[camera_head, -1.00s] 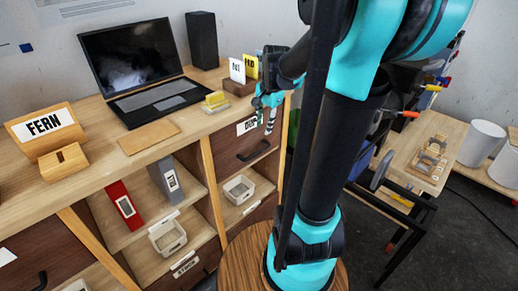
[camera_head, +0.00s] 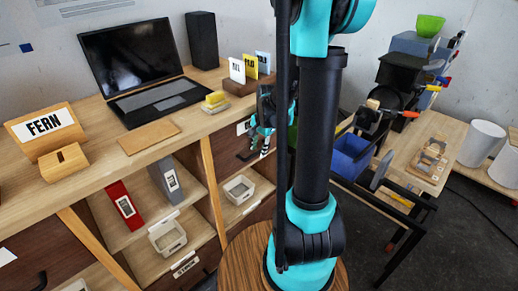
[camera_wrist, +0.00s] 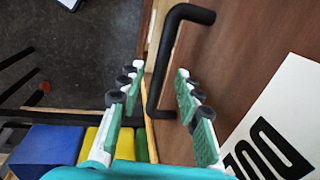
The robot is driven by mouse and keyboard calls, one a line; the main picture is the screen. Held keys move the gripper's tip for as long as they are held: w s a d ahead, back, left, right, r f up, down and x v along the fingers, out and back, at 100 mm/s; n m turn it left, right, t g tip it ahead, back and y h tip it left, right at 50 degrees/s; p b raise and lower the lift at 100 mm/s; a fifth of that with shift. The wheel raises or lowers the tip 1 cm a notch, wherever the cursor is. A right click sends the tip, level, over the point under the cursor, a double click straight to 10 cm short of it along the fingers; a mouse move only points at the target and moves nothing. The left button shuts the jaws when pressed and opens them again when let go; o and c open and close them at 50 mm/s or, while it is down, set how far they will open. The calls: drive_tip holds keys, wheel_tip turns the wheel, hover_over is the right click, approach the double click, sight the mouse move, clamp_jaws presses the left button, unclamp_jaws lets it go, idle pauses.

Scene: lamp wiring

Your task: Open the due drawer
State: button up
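The brown drawer (camera_head: 232,147) sits under the right end of the desk, with a white label (camera_head: 243,127) that my arm partly covers. In the wrist view its brown front (camera_wrist: 245,55) fills the right side, and the label (camera_wrist: 280,125) is cut off, so I cannot read it fully. The black bar handle (camera_wrist: 167,50) stands out from the front. My gripper (camera_wrist: 160,82) is open, with the lower part of the handle showing between its green fingers; I see no clear contact. In the head view my gripper (camera_head: 261,142) is in front of the drawer, which looks shut.
The desk carries a laptop (camera_head: 148,80), a speaker (camera_head: 202,40) and standing cards (camera_head: 250,68). Open shelves with a white bin (camera_head: 238,189) lie left of and below the drawer. A blue bin (camera_head: 351,157) and a side bench (camera_head: 440,150) stand to the right.

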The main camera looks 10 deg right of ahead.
drive_tip(key=shift+c, duration=0.5)
clamp_jaws()
